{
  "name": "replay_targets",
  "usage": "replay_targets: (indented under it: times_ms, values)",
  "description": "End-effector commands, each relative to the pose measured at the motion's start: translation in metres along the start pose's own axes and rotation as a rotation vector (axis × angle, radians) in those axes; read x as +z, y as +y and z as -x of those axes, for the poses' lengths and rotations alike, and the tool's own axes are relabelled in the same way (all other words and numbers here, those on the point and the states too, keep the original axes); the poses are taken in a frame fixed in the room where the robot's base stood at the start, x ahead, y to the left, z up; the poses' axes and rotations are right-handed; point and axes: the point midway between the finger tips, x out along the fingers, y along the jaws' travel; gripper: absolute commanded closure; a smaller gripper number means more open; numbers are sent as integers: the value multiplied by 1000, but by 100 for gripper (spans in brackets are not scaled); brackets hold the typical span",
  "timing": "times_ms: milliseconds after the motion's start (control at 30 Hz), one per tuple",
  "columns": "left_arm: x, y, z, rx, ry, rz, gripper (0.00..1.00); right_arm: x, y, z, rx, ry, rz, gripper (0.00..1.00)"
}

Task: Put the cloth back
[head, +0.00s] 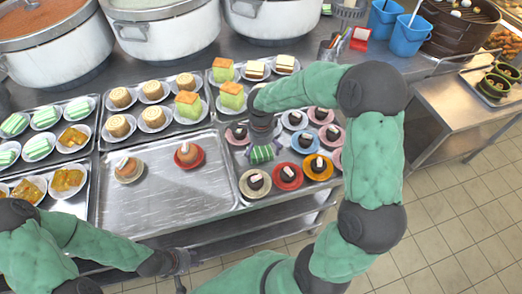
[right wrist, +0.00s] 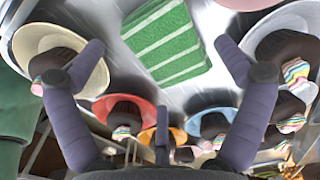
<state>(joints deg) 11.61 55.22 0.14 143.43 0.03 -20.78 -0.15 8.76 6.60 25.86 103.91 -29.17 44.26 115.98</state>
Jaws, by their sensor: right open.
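The cloth (head: 262,154) is green with pale stripes and lies on the right-hand metal tray among small dark cakes on coloured saucers. In the right wrist view the cloth (right wrist: 168,45) lies flat beyond my fingers. My right gripper (head: 262,133) is just above the cloth, pointing down at the tray. Its fingers (right wrist: 160,60) are spread wide with nothing between them. My left gripper (head: 180,262) is low at the front edge of the counter, away from the cloth; its fingers are too small and dark to read.
Several dark cakes on saucers (head: 289,176) crowd around the cloth. The front middle tray (head: 170,205) is mostly bare, with two small cakes. Trays of green and yellow sweets stand left. Large pots (head: 165,35) line the back; blue containers (head: 408,35) stand back right.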

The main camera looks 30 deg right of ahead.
Motion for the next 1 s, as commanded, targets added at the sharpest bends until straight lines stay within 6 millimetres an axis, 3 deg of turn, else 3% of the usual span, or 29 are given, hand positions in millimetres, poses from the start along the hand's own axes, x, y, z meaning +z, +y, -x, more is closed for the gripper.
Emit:
replay_targets:
  times_ms: [200, 500, 1000]
  values:
    - [1, 6, 17, 0, 0, 0, 60, 0, -1, 50, -5, -1, 0, 0]
    - [1, 11, 30, 0, 0, 0, 60, 0, 0, 96, -2, 0, 0, 0]
    - [1, 11, 32, 0, 0, 0, 60, 0, 0, 106, -1, -1, 0, 0]
